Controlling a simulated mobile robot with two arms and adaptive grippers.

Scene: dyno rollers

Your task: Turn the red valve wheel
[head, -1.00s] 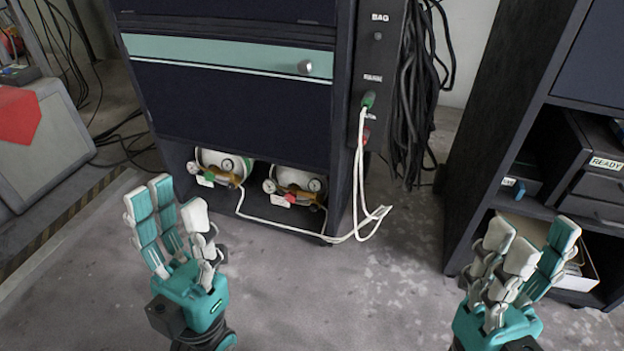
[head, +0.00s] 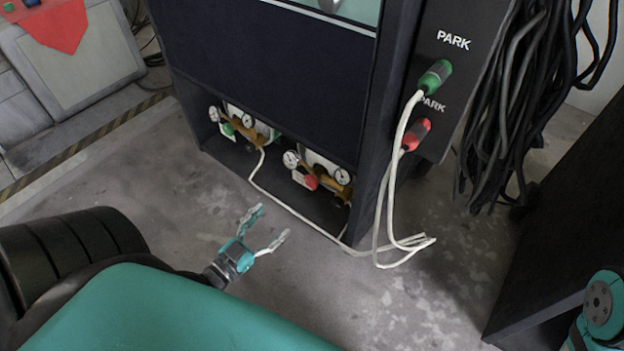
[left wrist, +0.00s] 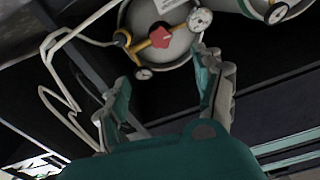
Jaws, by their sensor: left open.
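The red valve wheel (head: 310,182) is on the right-hand gas cylinder (head: 325,166) in the low open bay of the dark cabinet. It also shows in the left wrist view (left wrist: 159,36), between brass fittings and gauges, beyond my fingertips. My left gripper (head: 271,222) is open and empty over the floor in front of the bay, apart from the wheel. In the left wrist view its spread fingers (left wrist: 160,82) show on either side below the wheel. My right gripper is outside both views.
A green valve wheel (head: 227,129) is on the left-hand cylinder. A white hose (head: 290,207) runs along the bay's front to green (head: 435,77) and red (head: 415,134) connectors on the cabinet's side. Black cables (head: 518,100) hang at the right. The floor in front is clear.

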